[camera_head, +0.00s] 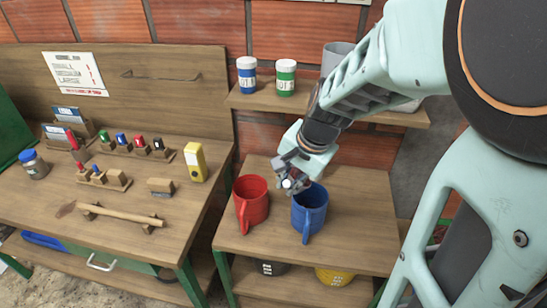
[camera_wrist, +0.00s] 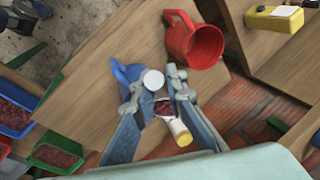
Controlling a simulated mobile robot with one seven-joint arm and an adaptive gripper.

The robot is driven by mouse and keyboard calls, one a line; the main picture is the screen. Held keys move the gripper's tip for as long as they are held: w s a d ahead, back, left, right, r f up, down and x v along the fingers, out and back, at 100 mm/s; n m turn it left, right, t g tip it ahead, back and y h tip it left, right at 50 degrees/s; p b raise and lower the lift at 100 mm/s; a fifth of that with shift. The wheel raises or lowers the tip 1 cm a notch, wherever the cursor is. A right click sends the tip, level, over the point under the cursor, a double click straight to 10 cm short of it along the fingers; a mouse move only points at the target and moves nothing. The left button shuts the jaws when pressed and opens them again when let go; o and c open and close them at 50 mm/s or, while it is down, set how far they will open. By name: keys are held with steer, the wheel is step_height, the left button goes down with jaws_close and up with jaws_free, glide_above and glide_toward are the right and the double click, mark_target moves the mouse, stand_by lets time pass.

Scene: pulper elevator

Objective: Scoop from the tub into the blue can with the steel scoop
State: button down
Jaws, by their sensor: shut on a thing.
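The blue can (camera_head: 311,212) stands upright on the wooden shelf unit; it also shows in the wrist view (camera_wrist: 122,74), partly behind a finger. My gripper (camera_head: 289,172) is above and behind the gap between the blue can and the red can. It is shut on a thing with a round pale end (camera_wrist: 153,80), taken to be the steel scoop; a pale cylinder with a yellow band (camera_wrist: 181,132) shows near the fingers. Dark red bits show between the fingers; I cannot tell whether they lie in the scoop. Tubs of dark red contents, one blue (camera_wrist: 14,117) and one green (camera_wrist: 55,157), show at left.
The red can (camera_head: 251,201) stands left of the blue can. White-lidded jars (camera_head: 247,75) stand on the shelf above. A yellow box (camera_head: 195,162) and a wooden rack (camera_head: 120,217) are on the left bench. The unit's top in front of the cans is clear.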

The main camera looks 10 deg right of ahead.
steer(key=s+d+f+m+t+y+b, duration=0.1)
steer(key=d+m+t+y+b, duration=0.2)
steer(key=d+y+b, duration=0.9)
steer(key=shift+s+d+t+y, duration=0.3)
steer(key=shift+d+t+y, duration=0.2)
steer(key=shift+d+y, duration=1.55)
stand_by(0.5)
